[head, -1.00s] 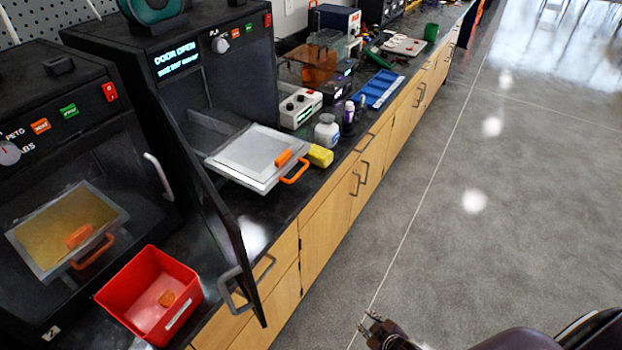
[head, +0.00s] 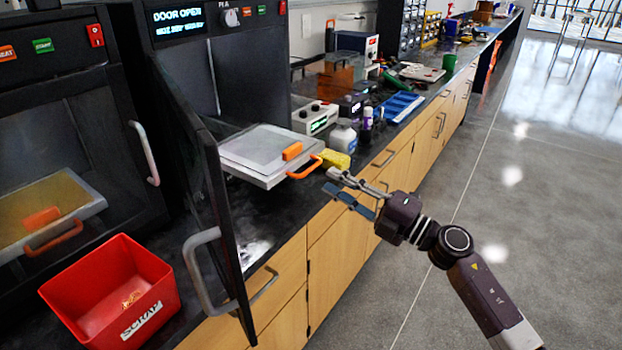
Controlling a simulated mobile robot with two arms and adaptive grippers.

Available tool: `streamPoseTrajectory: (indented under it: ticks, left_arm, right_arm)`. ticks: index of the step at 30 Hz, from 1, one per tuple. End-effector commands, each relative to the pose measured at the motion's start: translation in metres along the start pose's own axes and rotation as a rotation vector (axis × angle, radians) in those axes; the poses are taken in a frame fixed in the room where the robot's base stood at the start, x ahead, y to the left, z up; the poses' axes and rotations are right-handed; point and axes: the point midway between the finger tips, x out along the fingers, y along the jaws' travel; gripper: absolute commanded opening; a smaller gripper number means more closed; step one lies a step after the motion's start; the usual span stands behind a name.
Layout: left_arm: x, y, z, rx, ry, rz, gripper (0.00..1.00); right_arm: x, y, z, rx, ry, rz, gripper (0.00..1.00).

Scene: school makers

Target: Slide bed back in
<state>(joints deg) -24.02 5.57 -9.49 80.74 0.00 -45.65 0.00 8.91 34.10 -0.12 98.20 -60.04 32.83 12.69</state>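The printer bed (head: 262,151) is a pale square plate pulled out of the open dark printer (head: 255,62), whose display reads "DOOR OPEN". An orange block (head: 292,151) lies on the bed near its front right. An orange handle (head: 305,170) sticks out from the bed's front edge. The printer's door (head: 205,185) stands swung open to the left of the bed. My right gripper (head: 331,181) is open and empty, just right of the handle and apart from it, in front of the counter edge. My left gripper is not in view.
A red scrap bin (head: 112,295) stands at the lower left before a second, closed printer (head: 50,150). A yellow sponge (head: 335,159), a white bottle (head: 343,137) and a blue tray (head: 402,107) lie right of the bed. The floor at right is clear.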

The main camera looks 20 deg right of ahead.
Motion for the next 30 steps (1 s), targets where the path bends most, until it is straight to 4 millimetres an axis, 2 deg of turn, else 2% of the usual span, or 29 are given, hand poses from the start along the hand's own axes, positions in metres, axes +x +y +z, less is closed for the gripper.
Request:
streamPoseTrajectory:
  ticks: [9,15,25,26,30]
  left_arm:
    - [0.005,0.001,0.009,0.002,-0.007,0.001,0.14]
    - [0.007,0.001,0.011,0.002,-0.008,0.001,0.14]
    - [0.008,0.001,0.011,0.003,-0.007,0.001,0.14]
    - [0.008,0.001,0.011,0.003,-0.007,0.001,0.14]
    - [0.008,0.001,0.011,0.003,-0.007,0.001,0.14]
  right_arm:
    - [0.048,0.002,0.001,0.003,-0.002,0.003,0.23]
    - [0.068,0.001,0.001,0.005,-0.004,0.002,0.23]
    - [0.073,0.0,0.001,0.005,-0.004,0.0,0.23]
    - [0.073,0.0,0.001,0.005,-0.004,0.001,0.22]
    - [0.073,0.0,0.001,0.005,-0.004,0.001,0.07]
